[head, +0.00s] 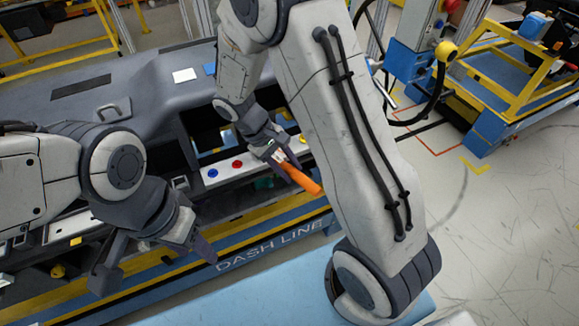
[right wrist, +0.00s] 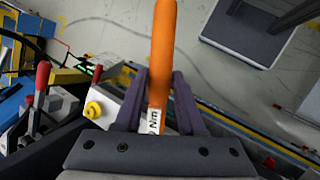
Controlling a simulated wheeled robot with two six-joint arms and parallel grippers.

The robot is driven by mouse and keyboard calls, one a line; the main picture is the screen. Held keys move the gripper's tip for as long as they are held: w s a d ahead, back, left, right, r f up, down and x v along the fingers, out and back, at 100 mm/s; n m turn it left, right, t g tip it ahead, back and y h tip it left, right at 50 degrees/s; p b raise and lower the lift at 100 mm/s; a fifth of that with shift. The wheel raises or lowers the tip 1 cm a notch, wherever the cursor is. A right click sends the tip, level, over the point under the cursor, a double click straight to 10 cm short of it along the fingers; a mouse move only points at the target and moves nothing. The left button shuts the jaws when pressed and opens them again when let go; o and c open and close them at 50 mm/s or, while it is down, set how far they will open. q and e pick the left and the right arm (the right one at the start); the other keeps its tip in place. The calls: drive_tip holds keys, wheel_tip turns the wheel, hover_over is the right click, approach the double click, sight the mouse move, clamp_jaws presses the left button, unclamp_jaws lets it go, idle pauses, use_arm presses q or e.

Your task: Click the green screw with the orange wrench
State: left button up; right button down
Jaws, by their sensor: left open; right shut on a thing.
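The orange wrench (head: 303,180) is held in my right gripper (head: 279,157), its orange handle sloping down to the right. In the right wrist view the wrench (right wrist: 163,45) stands between the two purple-grey fingers (right wrist: 160,95), with a white label near its base. A pale strip (head: 222,170) on the dashboard module carries a blue screw (head: 212,173), a red screw (head: 237,164) and a yellow one (head: 303,139). I cannot make out the green screw; my right gripper covers part of the strip. My left gripper (head: 155,268) is open and empty, in front of the module.
The grey dashboard (head: 130,70) with a handle lies behind the strip. A blue and yellow rail marked DASH LINE (head: 268,252) runs along the front. A yellow and blue cart (head: 500,95) stands at the right. The floor (head: 510,230) at right is clear.

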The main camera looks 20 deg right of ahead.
drive_tip(key=shift+s+a+m+g+y+p, duration=0.15)
drive_tip(key=shift+a+m+g+y+p, duration=0.25)
drive_tip(key=shift+a+m, duration=0.35)
drive_tip(key=shift+s+a+m+g+y+p, duration=0.1)
drive_tip(key=shift+s+a+m+g+p, duration=0.1)
drive_tip(key=shift+a+m+p, duration=0.4)
idle(3.6)
drive_tip(key=shift+w+d+r+n, duration=0.1)
drive_tip(key=shift+d+n, duration=0.15)
idle(0.5)
wheel_tip(320, 180, up, 6)
drive_tip(key=p, duration=0.5)
idle(0.3)
